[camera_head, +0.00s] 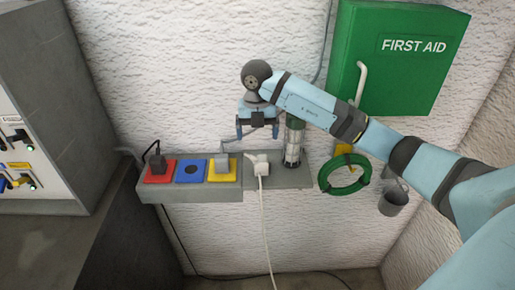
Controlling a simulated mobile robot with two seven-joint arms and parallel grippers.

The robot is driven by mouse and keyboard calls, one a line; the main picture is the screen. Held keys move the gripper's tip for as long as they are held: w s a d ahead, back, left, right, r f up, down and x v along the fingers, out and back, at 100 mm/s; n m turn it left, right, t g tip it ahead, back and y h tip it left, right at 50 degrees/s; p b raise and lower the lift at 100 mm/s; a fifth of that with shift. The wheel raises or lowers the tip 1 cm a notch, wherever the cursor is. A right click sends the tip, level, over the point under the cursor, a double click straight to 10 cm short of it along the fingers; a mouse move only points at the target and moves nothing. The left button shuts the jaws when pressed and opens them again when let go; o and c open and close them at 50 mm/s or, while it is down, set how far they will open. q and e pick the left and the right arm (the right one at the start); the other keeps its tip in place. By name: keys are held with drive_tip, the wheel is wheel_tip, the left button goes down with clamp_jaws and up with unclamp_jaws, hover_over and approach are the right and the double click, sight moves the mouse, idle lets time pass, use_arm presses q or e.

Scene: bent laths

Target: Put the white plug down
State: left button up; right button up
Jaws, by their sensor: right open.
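The white plug (261,167) rests on the grey ledge (292,179), just right of the yellow socket plate. Its white cord hangs over the front edge towards the floor. My right gripper (257,136) is open and empty, with its fingers pointing down. It appears above and slightly behind the plug in the picture, apart from it. My left gripper is out of view.
A black plug (156,161) stands on the red plate and a grey plug (222,161) on the yellow plate. The blue plate (191,173) between them is free. A lantern (293,148), green hose coil (344,179) and first aid box (397,52) are to the right.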

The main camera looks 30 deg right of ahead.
drive_tip(key=s+a+f+m+t+y, duration=0.1)
drive_tip(key=s+a+f+y, duration=0.1)
drive_tip(key=s+a+y, duration=0.35)
drive_tip(key=s+a+f+t+y, duration=0.2)
drive_tip(key=a+y, duration=0.5)
drive_tip(key=a, duration=0.4)
drive_tip(key=s+a+f+m+t+y, duration=0.15)
drive_tip(key=s+a+y, duration=0.25)
drive_tip(key=a+y, duration=0.4)
drive_tip(key=s+d+f+m+t+h, duration=0.3)
drive_tip(key=s+f+m+h, duration=0.5)
drive_tip(key=f+m, duration=0.4)
drive_tip(key=s+d+f+m+t+h, duration=0.3)
drive_tip(key=s+d+f+m+h, duration=0.2)
drive_tip(key=s+f+m+h, duration=0.3)
wheel_tip(320, 180, down, 4)
drive_tip(key=m+h, duration=0.1)
drive_tip(key=m, duration=0.3)
